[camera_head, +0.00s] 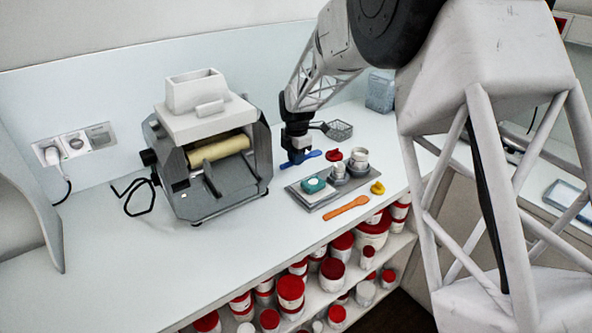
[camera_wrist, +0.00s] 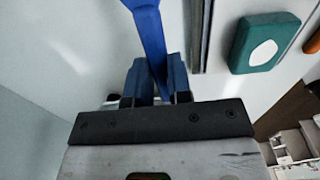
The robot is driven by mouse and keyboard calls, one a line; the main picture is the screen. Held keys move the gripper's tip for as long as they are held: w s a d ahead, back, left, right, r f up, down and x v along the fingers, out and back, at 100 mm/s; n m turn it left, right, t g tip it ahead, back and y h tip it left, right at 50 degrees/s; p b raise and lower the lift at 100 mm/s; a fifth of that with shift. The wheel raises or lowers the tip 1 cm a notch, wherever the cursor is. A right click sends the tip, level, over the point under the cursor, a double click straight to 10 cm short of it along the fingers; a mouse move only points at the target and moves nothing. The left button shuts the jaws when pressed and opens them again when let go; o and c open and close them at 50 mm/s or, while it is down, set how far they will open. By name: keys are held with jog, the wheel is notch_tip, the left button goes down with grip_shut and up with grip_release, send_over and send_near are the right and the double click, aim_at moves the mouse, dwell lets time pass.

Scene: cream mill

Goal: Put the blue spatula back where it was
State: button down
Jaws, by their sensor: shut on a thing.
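The blue spatula (camera_head: 307,156) is at my gripper, just behind the grey tray (camera_head: 318,204) on the white counter. In the wrist view, the blue spatula (camera_wrist: 150,40) runs up from between the two fingers to the top edge. My gripper (camera_head: 293,163) points down, and its blue fingers (camera_wrist: 153,80) are shut on the spatula. Part of the spatula is hidden by the fingers. I cannot tell whether the spatula touches the counter or is held slightly above it.
The tray holds a teal piece (camera_head: 314,184) and white-grey jars (camera_head: 338,169). A mill (camera_head: 208,150) stands left. Shelves with jars are below.

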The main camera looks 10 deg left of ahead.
aim_at(296, 176)
jog(key=shift+f, duration=2.5)
jog(key=c, duration=1)
grip_release()
jog(key=shift+f, duration=0.1)
jog(key=shift+c, duration=0.2)
notch_tip(296, 176, up, 12)
jog(key=shift+w+r, duration=0.1)
jog(key=shift+r, duration=0.05)
jog(key=shift+d, duration=0.1)
